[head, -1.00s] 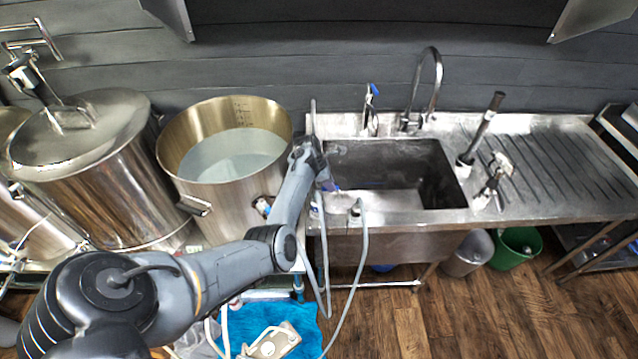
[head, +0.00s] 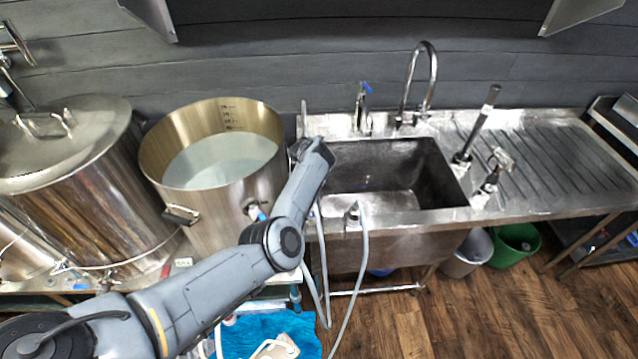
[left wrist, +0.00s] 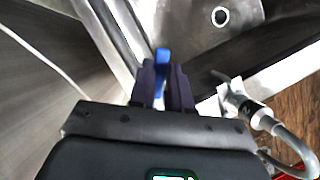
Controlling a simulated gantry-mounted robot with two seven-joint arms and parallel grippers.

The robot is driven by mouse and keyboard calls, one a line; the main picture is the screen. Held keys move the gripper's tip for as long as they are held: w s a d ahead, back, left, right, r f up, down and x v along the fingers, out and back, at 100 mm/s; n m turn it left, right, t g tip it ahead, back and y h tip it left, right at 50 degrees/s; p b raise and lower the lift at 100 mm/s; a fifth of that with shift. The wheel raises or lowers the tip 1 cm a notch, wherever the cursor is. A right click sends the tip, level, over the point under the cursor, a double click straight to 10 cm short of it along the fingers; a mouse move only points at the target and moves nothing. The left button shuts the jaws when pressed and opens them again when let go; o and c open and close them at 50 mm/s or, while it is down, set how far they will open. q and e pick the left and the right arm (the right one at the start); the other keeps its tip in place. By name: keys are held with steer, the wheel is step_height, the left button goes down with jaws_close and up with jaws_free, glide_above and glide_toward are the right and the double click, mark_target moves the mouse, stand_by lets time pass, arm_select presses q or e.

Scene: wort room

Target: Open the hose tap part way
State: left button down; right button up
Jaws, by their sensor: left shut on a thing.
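In the left wrist view, my left gripper (left wrist: 162,84) is shut on a blue lever (left wrist: 162,56), which sticks out past the fingertips. The lever is near the sink's left rim; the tap body under it is hidden by the gripper. In the head view, my wrist hides the fingertips and the lever. A grey hose with a metal fitting (left wrist: 240,104) lies to the right of the fingers. That fitting stands on the sink's front rim in the head view (head: 353,214). My right gripper is not in view.
The steel sink (head: 440,214) lies right of my arm. A blue-levered tap (head: 363,110) and a curved faucet (head: 431,75) stand behind it. An open kettle (head: 160,160) of liquid stands left of my wrist. Grey hoses (head: 361,275) hang in front.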

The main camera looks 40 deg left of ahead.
arm_select(q)
steer(key=shift+a+n+b, duration=0.25)
steer(key=shift+n+b, duration=0.15)
steer(key=shift+n, duration=0.2)
steer(key=shift+y, duration=0.3)
steer(key=c, duration=1.1)
jaws_free()
steer(key=shift+o, duration=0.2)
steer(key=shift+s+r, duration=0.1)
steer(key=p+v, duration=0.2)
steer(key=v, duration=0.8)
steer(key=shift+r, duration=0.3)
steer(key=shift+s, duration=0.1)
